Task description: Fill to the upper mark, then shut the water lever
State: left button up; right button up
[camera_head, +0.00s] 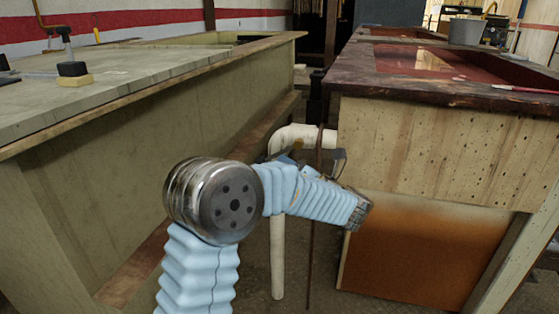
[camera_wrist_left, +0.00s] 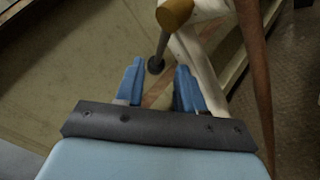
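My left gripper (camera_wrist_left: 158,68) is open in the left wrist view, with its two blue fingers apart and nothing held between them. A grey rod with a tan, rounded knob (camera_wrist_left: 175,13) stands just beyond the fingertips; it looks like the water lever, and its foot is a dark disc. The fingers appear apart from it. In the head view my left arm reaches between the two benches, and its wrist hides most of the gripper and the lever. No fill mark or water level can be made out. My right gripper is in neither view.
A white pipe (camera_head: 277,255) runs down between the long left bench (camera_head: 130,150) and the right bench (camera_head: 430,150). A thin brown rod (camera_wrist_left: 256,80) stands close to the gripper's right. The gap between the benches is narrow. A grey bucket (camera_head: 465,31) stands far right.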

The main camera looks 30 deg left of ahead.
aim_at(277, 156)
pick_arm(q)
jog(key=x, duration=0.5)
jog(key=shift+w+a, duration=0.2)
jog(key=shift+a, duration=0.1)
grip_shut()
